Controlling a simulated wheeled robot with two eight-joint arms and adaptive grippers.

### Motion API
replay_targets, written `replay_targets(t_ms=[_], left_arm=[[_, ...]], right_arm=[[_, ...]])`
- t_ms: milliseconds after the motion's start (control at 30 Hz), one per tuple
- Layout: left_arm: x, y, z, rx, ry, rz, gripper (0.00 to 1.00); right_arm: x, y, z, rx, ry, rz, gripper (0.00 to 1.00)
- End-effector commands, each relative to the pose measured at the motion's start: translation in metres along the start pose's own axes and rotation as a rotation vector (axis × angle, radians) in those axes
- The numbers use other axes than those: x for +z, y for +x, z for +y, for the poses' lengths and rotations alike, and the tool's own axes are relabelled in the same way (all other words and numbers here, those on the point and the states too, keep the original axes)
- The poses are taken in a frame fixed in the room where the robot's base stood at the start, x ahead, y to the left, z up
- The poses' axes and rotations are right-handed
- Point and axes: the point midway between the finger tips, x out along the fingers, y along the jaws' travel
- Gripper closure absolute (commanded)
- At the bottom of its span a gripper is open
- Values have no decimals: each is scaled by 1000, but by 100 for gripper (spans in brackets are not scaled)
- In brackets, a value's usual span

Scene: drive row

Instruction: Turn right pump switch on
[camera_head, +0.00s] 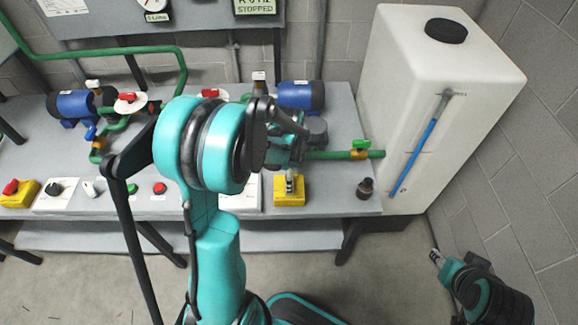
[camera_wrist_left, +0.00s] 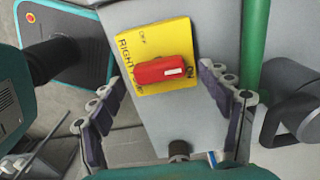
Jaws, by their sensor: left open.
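The right pump switch is a red handle (camera_wrist_left: 165,70) on a yellow plate (camera_wrist_left: 145,52) marked RIGHT, OFF and ON. Its white mark lies at the end toward the ON lettering. In the head view the yellow box (camera_head: 290,197) sits at the bench's front edge, its handle mostly hidden by my left gripper (camera_head: 290,178). In the left wrist view my left gripper (camera_wrist_left: 162,82) is open, its fingers spread to either side of the plate with the handle between them; contact is not clear. My right gripper (camera_head: 436,257) is low at the right, away from the bench, its jaws too small to read.
A similar yellow switch (camera_head: 27,199) sits at the bench's left. A white tank (camera_head: 410,90) stands right of the bench. My left arm hides the bench middle.

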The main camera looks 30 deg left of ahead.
Motion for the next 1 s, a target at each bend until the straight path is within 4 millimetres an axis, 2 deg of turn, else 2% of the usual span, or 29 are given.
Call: replay_targets(t_ms=[300, 500, 667, 1000], left_arm=[[0, -69, 1, 0, 1, 0, 22], [0, -97, 1, 0, 1, 0, 22], [0, -104, 0, 0, 1, 0, 22], [0, -104, 0, 0, 1, 0, 22]], right_arm=[[0, 0, 0, 0, 0, 0, 60], [0, 0, 0, 0, 0, 0, 60], [0, 0, 0, 0, 0, 0, 60], [0, 0, 0, 0, 0, 0, 60]])
